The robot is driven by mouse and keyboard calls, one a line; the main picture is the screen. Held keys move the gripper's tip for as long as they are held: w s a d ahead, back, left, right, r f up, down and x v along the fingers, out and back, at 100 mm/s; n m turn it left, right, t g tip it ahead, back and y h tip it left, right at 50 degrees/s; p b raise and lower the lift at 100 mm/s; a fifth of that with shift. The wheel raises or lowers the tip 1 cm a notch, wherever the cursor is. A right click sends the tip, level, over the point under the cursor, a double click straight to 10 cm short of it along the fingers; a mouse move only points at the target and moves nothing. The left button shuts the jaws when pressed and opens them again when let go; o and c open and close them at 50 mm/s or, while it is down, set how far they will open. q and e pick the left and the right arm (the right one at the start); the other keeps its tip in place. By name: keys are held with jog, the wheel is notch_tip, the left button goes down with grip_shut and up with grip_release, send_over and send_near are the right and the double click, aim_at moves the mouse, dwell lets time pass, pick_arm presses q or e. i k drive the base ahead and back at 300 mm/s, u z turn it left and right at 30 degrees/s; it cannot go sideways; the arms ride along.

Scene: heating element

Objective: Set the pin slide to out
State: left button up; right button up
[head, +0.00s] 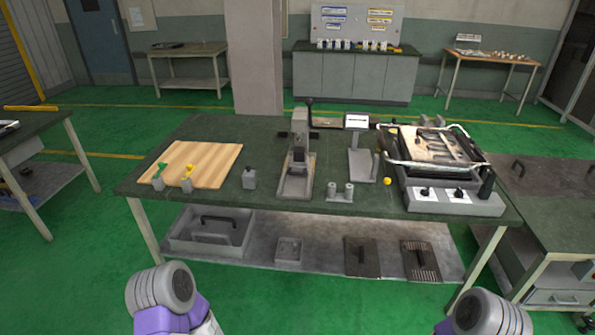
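I cannot single out the pin slide at this distance. A grey upright press (299,145) with a black lever stands on the green-topped workbench (235,205) near its middle. To its right is a grey stand with a white display panel (357,121). At the right end of the bench is a grey-and-black heating machine (455,203) with metal side rails and two black knobs on white plates at its front. Parts of both my arms show at the bottom edge, well short of the bench. Neither of my grippers is in view.
A wooden board (190,164) lies on the bench's left, with yellow- and green-topped pieces at its front edge. A small grey block (249,178), twin grey cylinders (341,192) and a yellow ball (387,181) sit nearby. The lower shelf holds a grey tray (210,232). Green floor is clear in front.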

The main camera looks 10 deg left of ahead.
aim_at(295, 169)
jog(key=u, duration=0.1)
jog(key=i, duration=1.5)
jog(key=z, duration=0.45)
